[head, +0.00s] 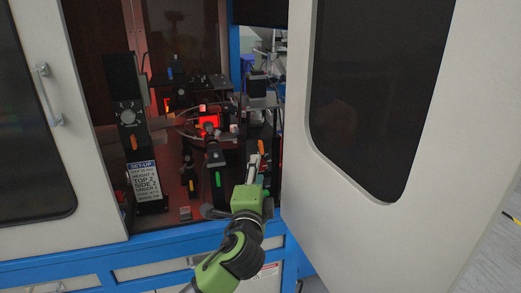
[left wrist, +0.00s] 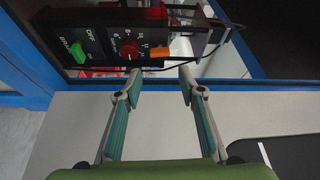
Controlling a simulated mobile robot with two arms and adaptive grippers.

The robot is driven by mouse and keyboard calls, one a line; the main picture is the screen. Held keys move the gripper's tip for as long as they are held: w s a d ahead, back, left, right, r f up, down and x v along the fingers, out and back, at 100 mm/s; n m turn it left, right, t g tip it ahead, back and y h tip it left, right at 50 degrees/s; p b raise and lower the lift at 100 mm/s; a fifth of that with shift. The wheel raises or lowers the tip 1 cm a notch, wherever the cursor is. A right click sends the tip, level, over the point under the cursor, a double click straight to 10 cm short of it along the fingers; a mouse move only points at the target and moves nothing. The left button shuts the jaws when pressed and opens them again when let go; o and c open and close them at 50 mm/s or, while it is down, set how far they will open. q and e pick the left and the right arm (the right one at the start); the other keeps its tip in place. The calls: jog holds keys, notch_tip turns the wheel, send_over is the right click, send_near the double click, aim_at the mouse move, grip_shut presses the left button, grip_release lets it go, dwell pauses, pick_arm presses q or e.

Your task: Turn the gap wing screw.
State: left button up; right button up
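An orange wing screw (left wrist: 159,53) sticks out of a black control box (left wrist: 100,38) in the left wrist view. The box carries a red dial (left wrist: 130,50) and a green switch (left wrist: 75,52). No label names the gap screw that I can read. My left gripper (left wrist: 160,71) is open and empty, its fingertips either side of the orange wing and just short of it; contact is not visible. In the head view my left gripper (head: 257,163) reaches into the cabinet opening from below, close to an orange wing (head: 261,147). My right gripper is not in view.
The open cabinet door (head: 390,130) stands close on the right of my arm. The blue cabinet sill (head: 150,247) runs below. Inside are a set-up sign (head: 143,180), a green handle (head: 218,179), another orange wing (head: 134,142) and a red-lit camera station (head: 208,122).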

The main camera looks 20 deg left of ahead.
aim_at(261, 149)
pick_arm(q)
jog(key=p+x, duration=0.2)
jog(key=x, duration=0.9)
jog(key=shift+w+f, duration=0.1)
jog(key=shift+w, duration=0.15)
jog(key=shift+p, duration=0.3)
jog(key=c, duration=0.8)
